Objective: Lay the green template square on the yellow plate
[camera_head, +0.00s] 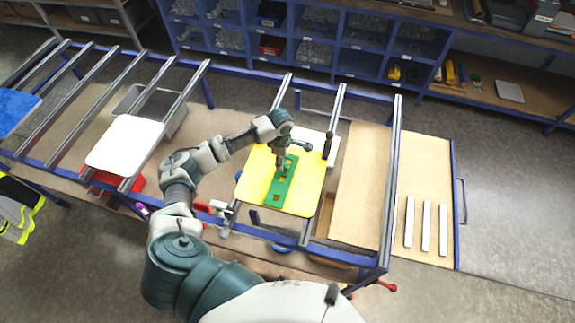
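The yellow plate (308,189) lies tilted in the picture on the metal rails of the blue frame, right of the middle. The green template (279,191) is a narrow strip with several cut-outs, seen over the middle of the plate and running roughly along its length. My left gripper (281,168) points down at the upper part of the template and hides some of it. Its fingers are too small to tell whether they are closed on the template. Whether the template touches the plate all along cannot be told. My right gripper is not in view.
A white plate (125,145) lies on the rails at left, with a blue plate (12,110) at the far left edge. A white piece (313,139) shows behind the yellow plate. Several pale bars (426,226) lie on the board at right. Blue bins (300,22) stand behind.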

